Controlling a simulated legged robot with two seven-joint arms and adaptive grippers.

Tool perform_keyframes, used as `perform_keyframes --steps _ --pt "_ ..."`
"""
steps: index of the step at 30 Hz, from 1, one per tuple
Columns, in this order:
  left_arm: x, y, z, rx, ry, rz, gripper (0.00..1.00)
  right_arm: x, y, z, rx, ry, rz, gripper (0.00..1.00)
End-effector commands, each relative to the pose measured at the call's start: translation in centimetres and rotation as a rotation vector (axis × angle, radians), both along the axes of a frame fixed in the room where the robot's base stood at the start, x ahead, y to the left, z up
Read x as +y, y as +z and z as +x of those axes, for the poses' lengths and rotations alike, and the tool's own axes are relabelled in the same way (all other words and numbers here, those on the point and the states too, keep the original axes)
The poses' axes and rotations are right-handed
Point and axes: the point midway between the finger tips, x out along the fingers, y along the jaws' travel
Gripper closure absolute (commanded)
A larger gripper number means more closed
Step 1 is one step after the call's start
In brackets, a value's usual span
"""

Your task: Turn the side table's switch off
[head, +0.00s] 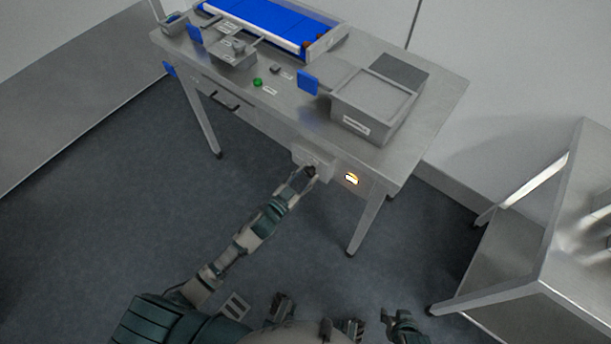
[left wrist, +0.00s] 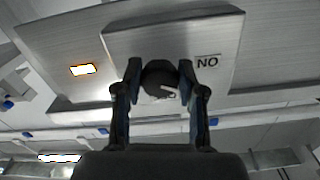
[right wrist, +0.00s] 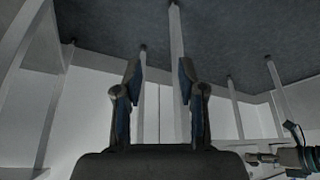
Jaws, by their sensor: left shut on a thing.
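The switch is a round black knob (left wrist: 160,78) on a grey box (head: 312,158) fixed to the front of the steel table (head: 290,110). My left gripper (head: 305,174) is shut on the knob, with one finger on each side of it in the left wrist view (left wrist: 160,85). A light pointer mark shows on the knob. An "ON" label (left wrist: 207,62) appears upside down beside it; another label is mostly hidden behind the knob. A rectangular lamp (head: 351,178) beside the box is lit. My right gripper (right wrist: 160,85) is open and empty, away from the table.
The table carries a blue conveyor (head: 270,20), a grey bin (head: 372,105), a green button (head: 257,82) and a small tray (head: 233,54). Another steel table (head: 540,240) stands at the right. The floor (head: 120,200) between is clear.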

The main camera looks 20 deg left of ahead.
Motion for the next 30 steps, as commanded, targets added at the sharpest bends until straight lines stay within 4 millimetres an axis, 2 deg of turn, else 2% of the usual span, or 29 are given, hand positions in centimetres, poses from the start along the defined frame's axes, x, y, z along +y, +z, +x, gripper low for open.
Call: perform_keyframes --steps 1,6,18,30 --pt "0.1 0.6 0.1 -0.019 0.001 0.038 0.95 -0.4 0.3 -1.0 0.048 -0.003 -0.012 0.60" --pt "0.1 0.5 0.1 -0.074 -0.001 0.190 0.95 -1.5 0.2 -4.6 0.216 -0.013 -0.048 0.60" --pt "0.1 0.5 0.1 -0.203 -0.003 0.547 0.95 -1.2 -4.7 -3.5 0.227 -0.010 -0.048 0.60" --pt "0.1 0.4 0.0 -0.314 -0.006 0.853 0.95 -1.1 -7.1 -3.3 0.230 -0.008 -0.049 0.60"
